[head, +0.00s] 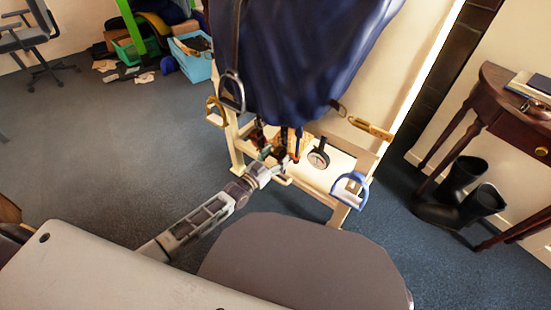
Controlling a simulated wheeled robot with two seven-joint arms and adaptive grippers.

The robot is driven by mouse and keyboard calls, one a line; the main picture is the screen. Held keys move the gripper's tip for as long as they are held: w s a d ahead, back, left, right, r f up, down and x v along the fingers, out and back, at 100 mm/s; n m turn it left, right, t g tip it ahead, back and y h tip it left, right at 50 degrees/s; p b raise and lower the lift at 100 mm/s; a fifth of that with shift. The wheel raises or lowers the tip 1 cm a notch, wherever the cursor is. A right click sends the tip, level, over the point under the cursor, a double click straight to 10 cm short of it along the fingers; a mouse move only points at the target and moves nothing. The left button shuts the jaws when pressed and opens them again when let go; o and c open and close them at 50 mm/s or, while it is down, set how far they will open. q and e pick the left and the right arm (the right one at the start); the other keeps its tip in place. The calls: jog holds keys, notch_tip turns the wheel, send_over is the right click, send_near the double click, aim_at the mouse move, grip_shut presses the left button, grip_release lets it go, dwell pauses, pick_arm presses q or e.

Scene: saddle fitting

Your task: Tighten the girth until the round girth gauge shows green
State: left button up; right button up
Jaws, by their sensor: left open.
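The round girth gauge (319,158) hangs below the saddle stand's dark blue cover (300,60). It has a dark rim and a pale face, and its colour reading is too small to tell. My left gripper (283,165) is open, at the stand's lower front, left of the gauge and apart from it. Brown and orange straps (290,139) hang just above the gripper. I cannot tell which of them is the girth, or whether the gripper touches any. My right gripper is not in view.
A wooden table (490,90) and black boots (465,195) stand at the right. Open carpet (110,140) lies at the left.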

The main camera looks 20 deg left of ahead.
aim_at(282, 145)
pick_arm(q)
jog(key=c, duration=1.5)
jog(key=shift+o, duration=0.2)
jog(key=shift+r+p, duration=0.25)
jog(key=shift+p, duration=0.05)
notch_tip(282, 145, up, 2)
jog(key=p, duration=0.2)
jog(key=shift+r+p, duration=0.2)
jog(key=shift+p, duration=0.1)
jog(key=shift+r, duration=0.2)
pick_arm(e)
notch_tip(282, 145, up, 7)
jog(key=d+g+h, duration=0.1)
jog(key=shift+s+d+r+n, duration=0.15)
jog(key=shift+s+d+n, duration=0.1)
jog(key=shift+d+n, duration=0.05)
pick_arm(q)
jog(key=o, duration=1.5)
jog(key=shift+c, duration=0.2)
